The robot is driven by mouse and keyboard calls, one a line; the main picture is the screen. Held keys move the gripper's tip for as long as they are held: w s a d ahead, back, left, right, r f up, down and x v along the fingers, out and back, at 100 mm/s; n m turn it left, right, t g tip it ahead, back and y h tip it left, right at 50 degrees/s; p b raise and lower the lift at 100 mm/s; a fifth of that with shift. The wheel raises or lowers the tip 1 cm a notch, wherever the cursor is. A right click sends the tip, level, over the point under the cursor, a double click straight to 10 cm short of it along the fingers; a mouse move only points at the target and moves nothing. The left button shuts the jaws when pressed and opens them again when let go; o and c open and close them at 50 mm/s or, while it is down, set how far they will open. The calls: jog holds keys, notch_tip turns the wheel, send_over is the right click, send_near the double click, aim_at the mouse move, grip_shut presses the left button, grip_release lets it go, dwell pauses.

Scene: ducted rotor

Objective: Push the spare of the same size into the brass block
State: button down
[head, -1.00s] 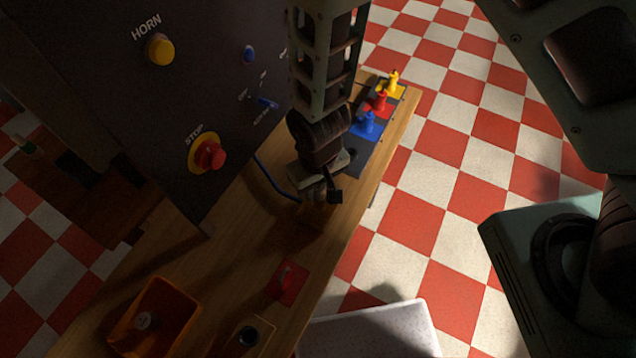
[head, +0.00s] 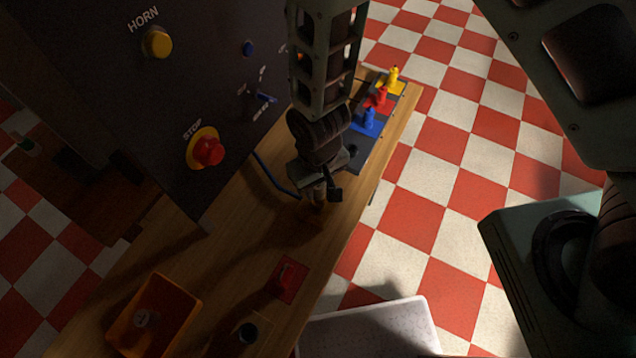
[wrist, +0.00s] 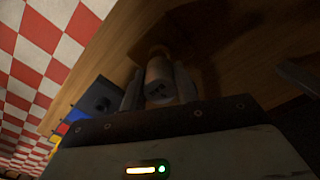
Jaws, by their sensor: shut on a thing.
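My gripper (wrist: 158,86) is shut on a grey cylindrical piece (wrist: 159,78), with one finger on each side of it. The piece's near end faces the wrist camera and has a dark mark. Just beyond the piece, a brownish, brass-coloured block (wrist: 149,48) sits on the wooden bench; it is dim and partly hidden. I cannot tell whether the piece touches the block or is inside it. In the head view my gripper (head: 319,196) points down low over the middle of the bench, and its fingers hide most of the piece.
An orange tray (head: 187,308) holds a grey round part (head: 143,319). A dark round part (head: 248,334) and a red pad (head: 291,279) are near the front. Blue (head: 369,118), red (head: 380,97) and yellow (head: 394,75) pieces stand at the far end. A dark panel (head: 100,90) rises left.

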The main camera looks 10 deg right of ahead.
jog(key=shift+f, duration=0.1)
jog(key=shift+f+b, duration=0.95)
jog(key=shift+f, duration=0.3)
jog(key=c, duration=1)
grip_release()
jog(key=shift+r, duration=0.2)
notch_tip(320, 180, up, 17)
jog(key=b, duration=0.2)
jog(key=shift+r, duration=0.1)
jog(key=s+d+r+n, duration=0.3)
jog(key=s+d+r, duration=0.4)
jog(key=s, duration=0.4)
jog(key=shift+d+r+y+b, duration=0.3)
jog(key=shift+d+b, duration=0.05)
jog(key=shift+d, duration=0.2)
